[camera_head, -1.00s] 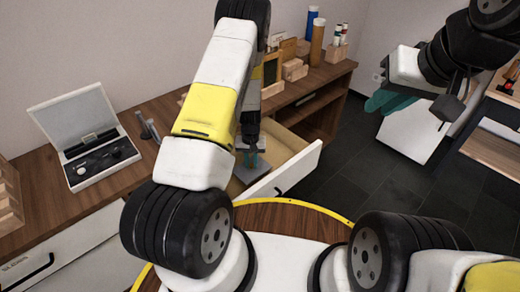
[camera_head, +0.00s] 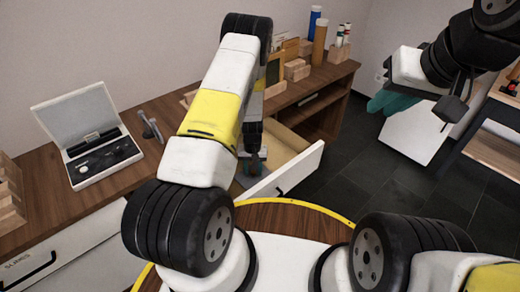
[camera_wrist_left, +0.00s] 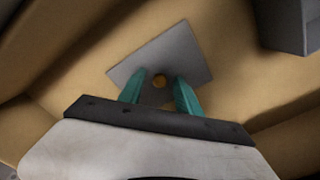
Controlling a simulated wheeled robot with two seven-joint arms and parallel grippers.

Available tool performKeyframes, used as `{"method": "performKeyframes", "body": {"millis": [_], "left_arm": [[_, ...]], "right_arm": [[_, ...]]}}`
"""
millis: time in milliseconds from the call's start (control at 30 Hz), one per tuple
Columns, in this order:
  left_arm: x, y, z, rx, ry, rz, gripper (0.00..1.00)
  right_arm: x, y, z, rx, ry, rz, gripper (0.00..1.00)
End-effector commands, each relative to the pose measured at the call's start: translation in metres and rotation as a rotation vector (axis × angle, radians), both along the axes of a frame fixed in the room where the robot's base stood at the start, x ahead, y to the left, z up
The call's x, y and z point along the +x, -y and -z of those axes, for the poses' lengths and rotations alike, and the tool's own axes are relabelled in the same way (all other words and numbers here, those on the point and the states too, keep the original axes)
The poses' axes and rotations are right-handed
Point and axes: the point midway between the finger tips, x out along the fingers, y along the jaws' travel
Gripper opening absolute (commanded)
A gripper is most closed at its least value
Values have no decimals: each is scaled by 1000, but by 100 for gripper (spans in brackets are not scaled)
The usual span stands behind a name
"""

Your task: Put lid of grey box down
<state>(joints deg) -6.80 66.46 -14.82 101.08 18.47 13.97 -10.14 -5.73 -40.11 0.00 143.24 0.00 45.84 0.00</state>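In the head view my left gripper (camera_head: 253,166) reaches down into the drawer, partly hidden by my arm. A dark grey box-like thing (camera_wrist_left: 288,25) shows at the upper right in the wrist view. My right gripper (camera_head: 393,101) hangs at the right, away from the drawer.
The drawer's white front (camera_head: 287,176) and walls surround my left gripper. An open case (camera_head: 92,140) with dark items lies on the wooden desk (camera_head: 60,205) at left. Wooden blocks (camera_head: 296,69) and cylinders stand at the back.

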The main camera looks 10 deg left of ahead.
Motion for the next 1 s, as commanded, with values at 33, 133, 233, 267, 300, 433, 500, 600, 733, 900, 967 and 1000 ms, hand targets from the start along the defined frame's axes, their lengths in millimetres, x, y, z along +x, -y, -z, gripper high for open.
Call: {"method": "performKeyframes", "body": {"millis": [33, 133, 233, 267, 300, 433, 500, 600, 733, 900, 967, 1000], "left_arm": [[0, 0, 0, 0, 0, 0, 40], [0, 0, 0, 0, 0, 0, 40], [1, 0, -4, 0, 2, 0, 40], [1, 0, -7, 0, 2, 0, 40], [1, 0, -11, 0, 3, 0, 40], [1, 0, -35, -1, 4, 1, 40], [2, 1, -51, -1, 4, 1, 40], [1, 0, -73, 0, 4, 1, 40], [1, 1, -98, -1, 3, 1, 40], [0, 0, -118, 0, 1, 0, 40], [1, 0, -123, -1, 3, 0, 40], [1, 1, -128, -4, 7, -1, 40]], "right_arm": [[0, 0, 0, 0, 0, 0, 20], [0, 0, 0, 0, 0, 0, 20], [0, 0, 0, 0, 0, 0, 20], [0, 0, 0, 0, 0, 0, 20], [0, 0, 0, 0, 0, 0, 20], [0, 0, 0, 0, 0, 0, 20], [0, 0, 0, 0, 0, 0, 20], [0, 0, 0, 0, 0, 0, 20], [0, 0, 0, 0, 0, 0, 20], [0, 0, 0, 0, 0, 0, 20], [0, 0, 0, 0, 0, 0, 20], [0, 0, 0, 0, 0, 0, 20]]}}
